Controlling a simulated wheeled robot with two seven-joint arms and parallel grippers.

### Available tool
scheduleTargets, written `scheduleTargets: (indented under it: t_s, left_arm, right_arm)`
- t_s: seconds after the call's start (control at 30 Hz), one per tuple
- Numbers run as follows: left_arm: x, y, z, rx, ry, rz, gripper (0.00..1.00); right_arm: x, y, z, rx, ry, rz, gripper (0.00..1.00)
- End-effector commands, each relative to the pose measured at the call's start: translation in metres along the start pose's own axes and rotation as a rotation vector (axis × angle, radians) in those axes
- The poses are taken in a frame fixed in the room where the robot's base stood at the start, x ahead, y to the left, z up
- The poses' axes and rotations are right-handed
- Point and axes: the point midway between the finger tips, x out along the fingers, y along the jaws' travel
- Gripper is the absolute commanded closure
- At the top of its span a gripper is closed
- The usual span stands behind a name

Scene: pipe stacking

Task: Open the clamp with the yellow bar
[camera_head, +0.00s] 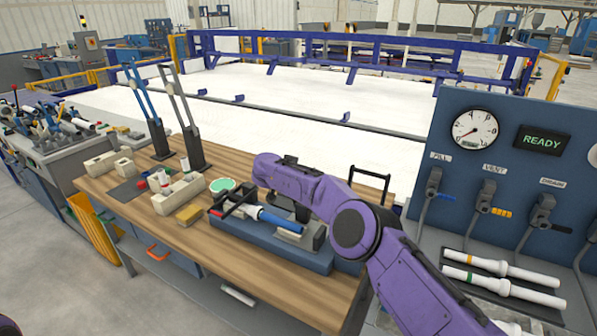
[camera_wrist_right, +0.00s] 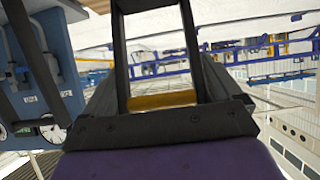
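A blue-grey fixture (camera_head: 310,255) stands on the wooden bench, with a blue pipe piece (camera_head: 280,219) across it and dark clamp bars (camera_head: 232,207) at its left end. No yellow bar shows clearly on it in the head view; my purple right arm covers part of it. In the right wrist view, a short yellow bar (camera_wrist_right: 163,100) lies in the gap between two dark uprights. My right gripper (camera_wrist_right: 157,12) appears as this dark frame above a purple body; whether its tips meet I cannot tell. My left gripper is out of view.
Two tall levers, one blue (camera_head: 146,95) and one grey (camera_head: 184,105), rise at the bench's far left. Pale blocks (camera_head: 180,194) and a yellow block (camera_head: 189,214) lie left of the fixture. A gauge panel (camera_head: 510,190) stands right. The bench's front is clear.

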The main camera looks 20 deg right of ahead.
Motion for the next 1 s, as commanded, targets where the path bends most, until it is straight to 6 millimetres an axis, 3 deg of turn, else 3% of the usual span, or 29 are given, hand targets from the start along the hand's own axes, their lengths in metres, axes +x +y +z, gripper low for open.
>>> scheduleTargets:
  t_s: [0.37, 0.53, 0.8, 1.0]
  left_arm:
    - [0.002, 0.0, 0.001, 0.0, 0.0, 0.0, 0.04]
    - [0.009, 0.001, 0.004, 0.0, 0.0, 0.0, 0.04]
    - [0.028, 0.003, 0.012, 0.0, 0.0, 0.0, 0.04]
    - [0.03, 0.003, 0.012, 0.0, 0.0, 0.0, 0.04]
  right_arm:
    - [-0.005, -0.002, 0.0, 0.0, 0.001, -0.005, 0.04]
    - [-0.027, 0.0, 0.0, -0.001, 0.001, -0.003, 0.04]
    - [-0.087, 0.0, 0.002, 0.001, 0.0, 0.0, 0.04]
    - [-0.101, 0.001, 0.001, 0.0, -0.003, 0.002, 0.04]
